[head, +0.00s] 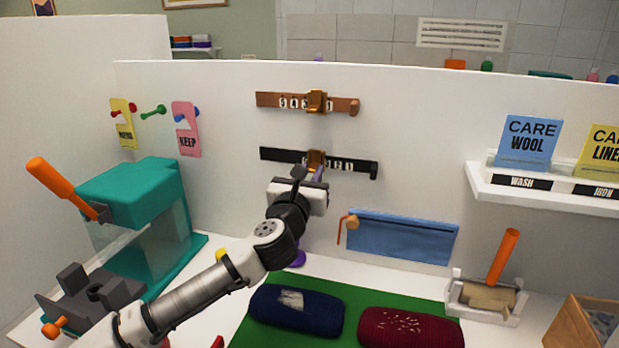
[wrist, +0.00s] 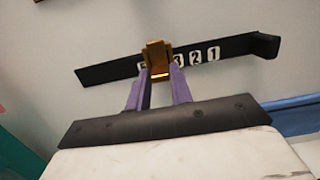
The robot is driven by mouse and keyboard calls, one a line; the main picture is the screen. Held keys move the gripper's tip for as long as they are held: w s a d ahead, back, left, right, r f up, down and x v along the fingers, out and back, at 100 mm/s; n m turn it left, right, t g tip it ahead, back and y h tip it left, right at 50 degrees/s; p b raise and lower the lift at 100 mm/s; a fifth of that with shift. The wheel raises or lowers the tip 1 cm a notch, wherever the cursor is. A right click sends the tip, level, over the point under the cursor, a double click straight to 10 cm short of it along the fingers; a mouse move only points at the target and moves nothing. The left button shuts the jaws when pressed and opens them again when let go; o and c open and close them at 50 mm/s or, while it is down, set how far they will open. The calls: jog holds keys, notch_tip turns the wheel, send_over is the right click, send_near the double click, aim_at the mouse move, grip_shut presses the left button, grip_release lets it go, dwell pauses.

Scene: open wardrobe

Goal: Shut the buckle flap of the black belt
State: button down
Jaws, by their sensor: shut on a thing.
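The black belt (head: 279,155) is fixed across the white back wall, below a brown belt. It also shows in the wrist view (wrist: 108,72), with white number tags along it. Its brass buckle flap (wrist: 158,55) sits on the strap near the middle and shows in the head view (head: 316,158). My gripper (wrist: 159,86) comes from below, its two purple fingers at the lower part of the flap, one on each side, shut on it. In the head view my gripper (head: 318,174) is partly hidden by my wrist. How far the flap stands off the strap is unclear.
The brown belt (head: 280,100) with its own brass buckle (head: 317,101) is just above. A blue cloth pouch (head: 400,238) hangs at lower right. A teal press (head: 135,200) stands left. Dark blue (head: 297,309) and maroon (head: 410,328) knitted pieces lie on a green mat.

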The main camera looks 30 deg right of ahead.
jog(key=c, duration=1.2)
grip_release()
jog(key=shift+c, duration=0.2)
jog(key=b+v, duration=0.4)
jog(key=v, duration=0.9)
jog(key=shift+s+a, duration=0.25)
jog(key=shift+a, duration=0.1)
jog(key=shift+r, duration=0.15)
